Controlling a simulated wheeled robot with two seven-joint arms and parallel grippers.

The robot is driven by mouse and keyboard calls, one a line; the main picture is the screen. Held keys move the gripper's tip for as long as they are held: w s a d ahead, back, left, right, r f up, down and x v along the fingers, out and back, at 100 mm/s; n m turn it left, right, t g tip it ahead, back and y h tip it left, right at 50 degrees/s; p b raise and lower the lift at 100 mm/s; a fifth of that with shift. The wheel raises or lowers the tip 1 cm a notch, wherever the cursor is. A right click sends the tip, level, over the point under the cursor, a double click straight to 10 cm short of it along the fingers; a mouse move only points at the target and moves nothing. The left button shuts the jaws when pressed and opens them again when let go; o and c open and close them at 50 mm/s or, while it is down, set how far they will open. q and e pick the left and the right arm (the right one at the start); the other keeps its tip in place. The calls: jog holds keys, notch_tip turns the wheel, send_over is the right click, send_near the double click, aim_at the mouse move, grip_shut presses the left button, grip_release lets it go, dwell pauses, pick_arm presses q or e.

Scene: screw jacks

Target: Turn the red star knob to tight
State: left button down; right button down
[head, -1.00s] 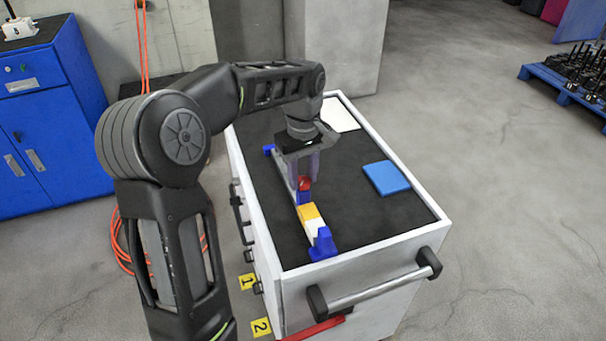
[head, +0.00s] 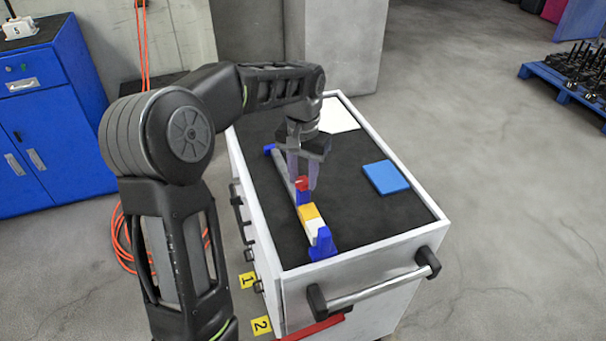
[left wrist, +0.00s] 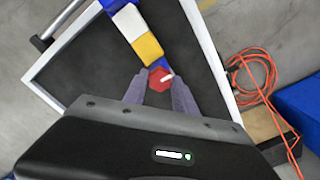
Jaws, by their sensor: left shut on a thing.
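The red star knob (head: 302,184) sits on a blue part of a long rail fixture (head: 304,198) on the cart top. It shows in the left wrist view as a red knob with a white pointer mark (left wrist: 158,78). My left gripper (head: 303,186) comes down from above with one finger on each side of the knob and is shut on it. The fingertips also show in the left wrist view (left wrist: 158,84). Part of the knob is hidden by the fingers in the head view. My right gripper is not in view.
The rail carries a yellow block (head: 309,212) and a white block with a blue end bracket (head: 322,243). A blue pad (head: 386,177) and a white sheet (head: 338,116) lie on the black cart top. The right side of the top is mostly clear.

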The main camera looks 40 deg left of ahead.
aim_at(303, 180)
pick_arm(q)
jog(key=m, duration=0.5)
jog(key=shift+m, duration=0.4)
jog(key=c, duration=1)
grip_release()
notch_tip(303, 180, up, 8)
jog(key=shift+f, duration=0.1)
